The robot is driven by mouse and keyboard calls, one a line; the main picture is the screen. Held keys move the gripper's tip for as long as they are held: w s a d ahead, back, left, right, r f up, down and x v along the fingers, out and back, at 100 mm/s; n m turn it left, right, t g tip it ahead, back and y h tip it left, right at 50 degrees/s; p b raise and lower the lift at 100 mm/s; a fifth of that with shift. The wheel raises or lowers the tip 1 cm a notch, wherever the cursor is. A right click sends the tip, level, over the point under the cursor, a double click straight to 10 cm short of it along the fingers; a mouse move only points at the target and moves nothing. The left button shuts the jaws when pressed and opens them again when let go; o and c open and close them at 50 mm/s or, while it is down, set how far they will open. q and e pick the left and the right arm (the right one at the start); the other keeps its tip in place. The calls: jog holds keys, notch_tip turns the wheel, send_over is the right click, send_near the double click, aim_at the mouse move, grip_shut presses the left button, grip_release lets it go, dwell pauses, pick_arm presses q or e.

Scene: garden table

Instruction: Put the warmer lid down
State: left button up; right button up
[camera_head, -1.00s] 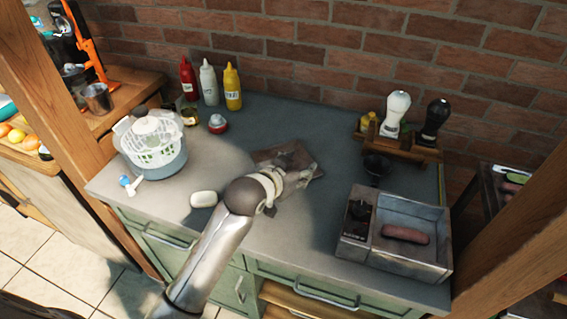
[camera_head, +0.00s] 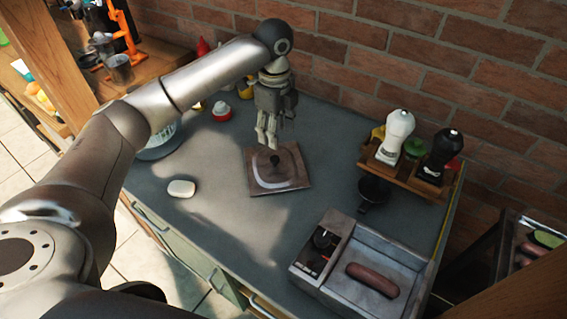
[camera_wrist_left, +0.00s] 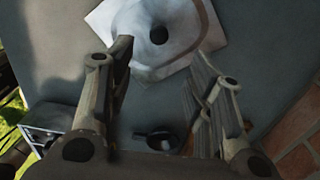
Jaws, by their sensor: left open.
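The warmer lid (camera_head: 293,178), a flat brownish square plate with a dark knob in its middle, lies on the grey-blue counter. It also shows in the left wrist view (camera_wrist_left: 107,20), where the knob appears near the top between my fingers. My left gripper (camera_head: 267,140) is open and empty, pointing down just above and behind the lid, apart from it as far as I can tell. The warmer (camera_head: 326,284), a grey metal box with a dial, stands uncovered at the lower right with a sausage (camera_head: 372,279) in it. My right gripper is out of view.
A wooden rack (camera_head: 405,180) with a white and a black bottle stands at the back right. A small dark pan (camera_head: 372,190) is in front of it. A white soap-like block (camera_head: 181,188) lies left of the lid. Counter around the lid is clear.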

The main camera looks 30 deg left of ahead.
pick_arm(q)
send_over(275, 158)
notch_tip(275, 158, down, 5)
jog(key=shift+s+r+p, duration=0.1)
jog(key=shift+r+p, duration=0.05)
jog(key=shift+p, duration=0.25)
notch_tip(275, 158, down, 5)
jog(key=shift+a+r+p, duration=0.1)
jog(key=shift+p, duration=0.75)
jog(key=shift+f, duration=0.5)
grip_shut()
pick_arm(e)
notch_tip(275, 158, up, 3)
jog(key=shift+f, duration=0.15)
